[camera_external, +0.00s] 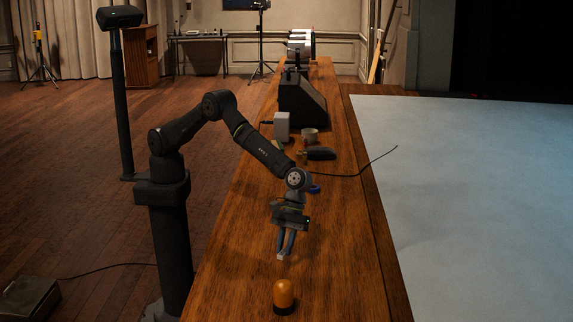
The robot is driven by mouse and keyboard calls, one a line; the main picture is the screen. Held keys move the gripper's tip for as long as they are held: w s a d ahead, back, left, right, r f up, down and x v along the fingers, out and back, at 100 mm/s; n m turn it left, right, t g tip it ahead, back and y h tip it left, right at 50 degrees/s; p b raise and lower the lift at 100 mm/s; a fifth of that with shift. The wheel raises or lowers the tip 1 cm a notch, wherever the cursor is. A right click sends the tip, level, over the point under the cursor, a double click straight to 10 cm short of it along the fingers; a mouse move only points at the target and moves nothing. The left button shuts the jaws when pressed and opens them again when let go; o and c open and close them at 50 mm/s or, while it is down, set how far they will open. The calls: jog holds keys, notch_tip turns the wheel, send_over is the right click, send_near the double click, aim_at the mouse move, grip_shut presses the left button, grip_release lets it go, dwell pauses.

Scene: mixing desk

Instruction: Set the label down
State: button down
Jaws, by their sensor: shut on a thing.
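My gripper (283,254) points down over the near part of the wooden desk (235,285). Its two blue-grey fingers are shut on a small pale piece, which I take to be the label (281,258). Only a little of the label shows at the fingertips, and any print on it is too small to see. I cannot tell whether it touches the desk or hangs just above it.
An orange dome on a dark base (285,293) stands just nearer than my gripper. Farther back are a blue ring (314,189), a dark object (320,153), a cup (309,135), a white box (282,126) and a black console (302,105). The desk's near right is clear.

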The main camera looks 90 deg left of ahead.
aim_at(287, 270)
jog(key=shift+w+a+f, duration=0.15)
jog(key=shift+w+f, duration=0.25)
jog(key=shift+w, duration=0.2)
jog(key=shift+f, duration=2)
jog(key=shift+f, duration=0.1)
jog(key=c, duration=1.3)
grip_release()
jog(key=v, duration=1.2)
